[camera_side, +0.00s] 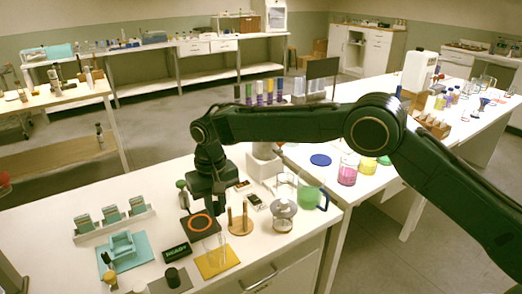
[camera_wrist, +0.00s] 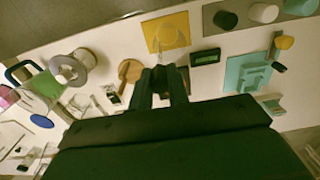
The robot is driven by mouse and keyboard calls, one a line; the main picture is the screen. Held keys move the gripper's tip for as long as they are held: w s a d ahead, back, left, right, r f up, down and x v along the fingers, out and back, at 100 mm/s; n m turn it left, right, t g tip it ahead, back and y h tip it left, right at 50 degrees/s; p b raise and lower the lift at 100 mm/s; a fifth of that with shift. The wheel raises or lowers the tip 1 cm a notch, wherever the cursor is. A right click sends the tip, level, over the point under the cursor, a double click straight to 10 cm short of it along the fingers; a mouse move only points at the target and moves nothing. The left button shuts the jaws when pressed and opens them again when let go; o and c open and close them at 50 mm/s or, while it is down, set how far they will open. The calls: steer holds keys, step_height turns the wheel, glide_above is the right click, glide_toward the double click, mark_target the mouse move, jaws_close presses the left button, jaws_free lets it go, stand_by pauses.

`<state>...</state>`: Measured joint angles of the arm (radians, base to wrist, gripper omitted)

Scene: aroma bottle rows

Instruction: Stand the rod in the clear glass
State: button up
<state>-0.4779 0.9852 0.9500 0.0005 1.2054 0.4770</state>
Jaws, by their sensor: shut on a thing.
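A clear glass (camera_side: 211,244) stands on a yellow mat (camera_side: 229,262) near the front of the white table. In the wrist view the glass (camera_wrist: 171,38) shows faintly beyond my fingertips, over the yellow mat (camera_wrist: 152,30). My gripper (camera_side: 221,208) points down just above and behind the glass, and its jaws are shut on the rod. In the wrist view my gripper (camera_wrist: 165,78) has its two fingers close together. The rod itself is too thin and faint to make out clearly, so I cannot tell its tilt or whether its lower end is inside the glass.
A black pad with an orange ring (camera_side: 201,223) lies just behind the glass. A dark display box (camera_side: 177,252) and a teal holder (camera_side: 123,247) are left. A glass vessel (camera_side: 283,212) stands right.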

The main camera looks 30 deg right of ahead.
mark_target(217, 214)
steer(key=shift+f, duration=2.1)
steer(key=o, duration=0.9)
steer(key=shift+r, duration=0.15)
step_height(217, 214, up, 13)
steer(key=shift+f, duration=0.1)
steer(key=shift+r, duration=0.4)
